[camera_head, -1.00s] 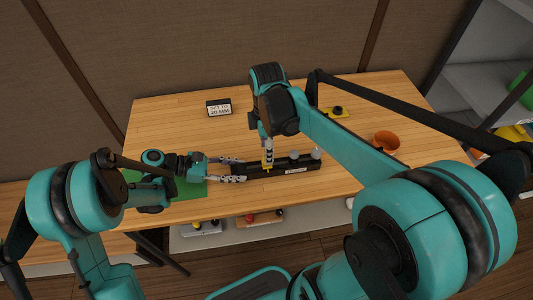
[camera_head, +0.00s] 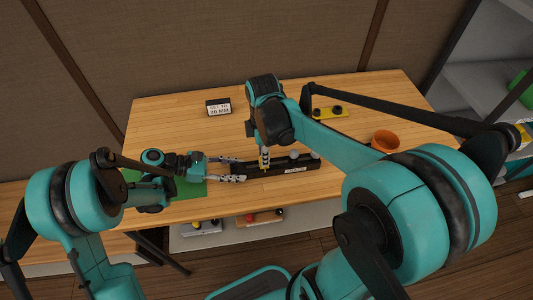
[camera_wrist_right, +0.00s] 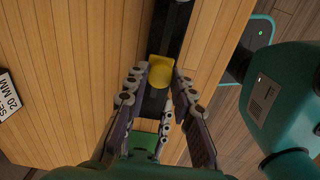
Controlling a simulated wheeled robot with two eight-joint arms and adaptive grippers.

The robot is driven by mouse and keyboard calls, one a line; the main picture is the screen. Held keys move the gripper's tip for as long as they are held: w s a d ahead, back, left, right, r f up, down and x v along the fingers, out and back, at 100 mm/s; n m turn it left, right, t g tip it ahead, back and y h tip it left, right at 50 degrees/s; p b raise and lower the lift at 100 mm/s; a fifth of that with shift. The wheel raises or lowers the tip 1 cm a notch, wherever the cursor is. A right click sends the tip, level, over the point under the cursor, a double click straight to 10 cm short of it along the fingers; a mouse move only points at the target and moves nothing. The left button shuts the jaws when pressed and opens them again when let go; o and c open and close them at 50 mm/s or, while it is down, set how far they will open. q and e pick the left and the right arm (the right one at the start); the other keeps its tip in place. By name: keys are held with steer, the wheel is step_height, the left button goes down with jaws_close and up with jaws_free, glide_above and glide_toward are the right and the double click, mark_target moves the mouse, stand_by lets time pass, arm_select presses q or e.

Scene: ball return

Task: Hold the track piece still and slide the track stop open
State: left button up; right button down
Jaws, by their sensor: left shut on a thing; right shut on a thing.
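The black track piece (camera_head: 310,163) lies on the wooden table with a white label on its front side and grey balls (camera_head: 294,154) on its right part. My left gripper (camera_head: 237,171) is shut on the track's left end. The yellow track stop (camera_wrist_right: 161,69) sits on the track, between the right fingertips in the right wrist view. My right gripper (camera_head: 265,158) comes down from above and is shut on the stop. The fingers partly hide the stop in the head view. How far the stop is open cannot be told.
A green mat (camera_head: 192,188) lies under my left arm. A small sign (camera_head: 218,108) reading 20 MM stands at the back. A yellow plate with black knobs (camera_head: 330,113) and an orange bowl (camera_head: 385,140) are to the right.

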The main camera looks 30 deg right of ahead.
steer(key=shift+w+a, duration=0.2)
steer(key=shift+a, duration=0.55)
steer(key=shift+w+a, duration=0.25)
steer(key=shift+a, duration=0.5)
steer(key=shift+w+a, duration=0.2)
steer(key=shift+a, duration=0.55)
steer(key=c, duration=1.3)
jaws_free()
steer(key=shift+o, duration=0.2)
step_height(320, 180, up, 12)
arm_select(q)
steer(key=o, duration=1.5)
steer(key=shift+c, duration=0.2)
